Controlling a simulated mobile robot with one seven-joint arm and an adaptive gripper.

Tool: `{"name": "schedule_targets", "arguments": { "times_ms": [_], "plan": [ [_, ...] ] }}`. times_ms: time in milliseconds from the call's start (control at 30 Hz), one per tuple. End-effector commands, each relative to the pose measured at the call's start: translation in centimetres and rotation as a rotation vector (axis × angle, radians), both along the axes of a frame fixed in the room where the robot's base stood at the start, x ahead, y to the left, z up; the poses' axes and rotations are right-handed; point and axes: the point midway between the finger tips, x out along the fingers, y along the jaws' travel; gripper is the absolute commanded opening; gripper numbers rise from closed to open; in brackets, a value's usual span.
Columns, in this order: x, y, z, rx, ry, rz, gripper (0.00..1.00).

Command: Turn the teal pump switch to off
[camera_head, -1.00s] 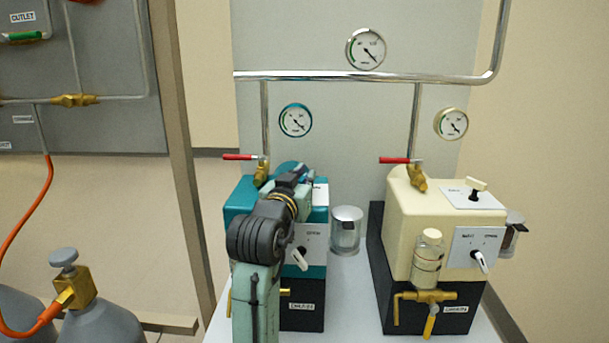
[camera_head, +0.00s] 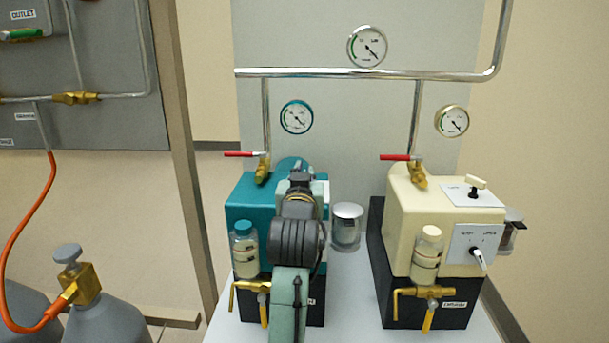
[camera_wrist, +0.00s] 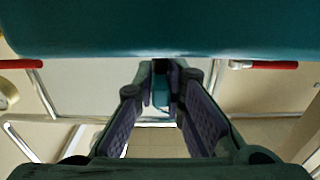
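The teal pump (camera_head: 248,195) stands on a dark base at the left of the white bench. My arm covers much of its front and right top, so its switch and panel are mostly hidden in the head view. My gripper (camera_head: 300,178) is over the right part of its top. In the wrist view, the teal pump body (camera_wrist: 160,28) fills the upper edge. My gripper (camera_wrist: 162,78) has a gap between its fingers, with a small teal piece (camera_wrist: 161,90) between the tips. It may be the switch handle; I cannot tell whether the fingers press on it.
A cream pump (camera_head: 410,215) with a top switch (camera_head: 476,187) stands to the right. A glass jar (camera_head: 347,226) sits between the pumps. Red-handled valves (camera_head: 245,154) and pipes rise behind. A bottle (camera_head: 245,255) and brass drain valve (camera_head: 250,286) are at the teal pump's front.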

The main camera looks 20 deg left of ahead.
Motion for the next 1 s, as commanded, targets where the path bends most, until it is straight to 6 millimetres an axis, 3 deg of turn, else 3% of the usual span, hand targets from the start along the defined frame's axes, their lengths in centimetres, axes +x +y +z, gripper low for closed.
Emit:
{"name": "schedule_targets", "arguments": {
  "times_ms": [267, 633, 767, 1000],
  "plan": [
    [0.0, 0.0, 0.0, 0.000, 0.000, 0.000, 0.30],
    [-0.6, -0.2, 0.0, 0.000, -0.001, -0.001, 0.30],
    [-2.4, -0.7, 0.0, 0.001, -0.002, -0.001, 0.30],
    [-7.4, -2.2, 0.0, 0.001, -0.003, -0.001, 0.30]
  ]
}}
